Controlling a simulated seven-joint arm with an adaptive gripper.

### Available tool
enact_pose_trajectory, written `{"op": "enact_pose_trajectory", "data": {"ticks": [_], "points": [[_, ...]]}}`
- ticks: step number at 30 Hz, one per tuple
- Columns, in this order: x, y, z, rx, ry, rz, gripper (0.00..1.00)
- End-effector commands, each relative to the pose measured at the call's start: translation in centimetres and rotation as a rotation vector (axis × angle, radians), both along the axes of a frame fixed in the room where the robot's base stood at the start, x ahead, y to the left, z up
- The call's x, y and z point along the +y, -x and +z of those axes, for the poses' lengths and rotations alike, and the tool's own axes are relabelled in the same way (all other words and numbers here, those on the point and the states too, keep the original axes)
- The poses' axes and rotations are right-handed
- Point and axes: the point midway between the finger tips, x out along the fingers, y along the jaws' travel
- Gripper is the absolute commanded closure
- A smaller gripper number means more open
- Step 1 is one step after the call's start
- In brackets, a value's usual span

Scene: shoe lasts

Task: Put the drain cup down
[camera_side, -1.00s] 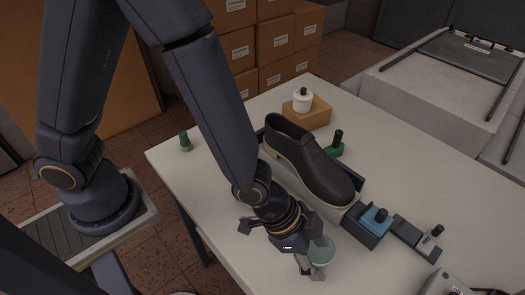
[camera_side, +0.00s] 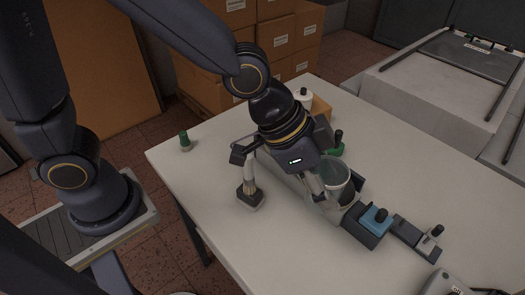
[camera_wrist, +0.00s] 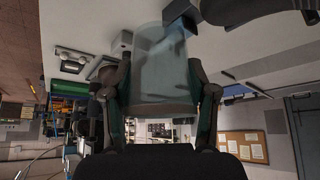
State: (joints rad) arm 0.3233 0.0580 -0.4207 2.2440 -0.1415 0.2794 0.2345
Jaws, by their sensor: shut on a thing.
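The drain cup is a clear, slightly greenish cup (camera_side: 335,174) in the side view. My gripper (camera_side: 320,188) is shut on its side. The cup looks raised over the toe end of the dark shoe (camera_side: 349,198), most of which is hidden behind my gripper and the cup; contact cannot be told. In the wrist view the cup (camera_wrist: 163,75) fills the middle between both fingers of my gripper (camera_wrist: 164,98), and looks empty.
A blue-topped block (camera_side: 376,219) and a small dark stand (camera_side: 408,234) are right of the cup. A brush-like thing in a grey base (camera_side: 250,197) stands left. A green-capped bottle (camera_side: 185,141) is at the table's left edge.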

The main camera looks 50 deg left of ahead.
Motion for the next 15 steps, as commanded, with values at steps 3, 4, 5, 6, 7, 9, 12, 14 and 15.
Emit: {"op": "enact_pose_trajectory", "data": {"ticks": [3,4,5,6,7,9,12,14,15], "points": [[3.2,-2.1,0.1,0.000,0.002,0.099,0.69],[4.1,-2.7,0.1,-0.001,0.003,0.128,0.69],[5.2,-3.3,0.1,-0.001,0.002,0.159,0.69],[6.7,-4.1,0.1,0.000,0.004,0.204,0.69],[8.0,-4.6,0.2,0.000,0.005,0.240,0.69],[11.2,-5.9,0.2,0.000,0.005,0.332,0.69],[16.5,-7.2,0.2,0.000,0.006,0.479,0.69],[19.7,-7.6,0.2,-0.001,0.006,0.568,0.69],[21.9,-7.7,0.2,-0.001,0.006,0.628,0.69]]}}
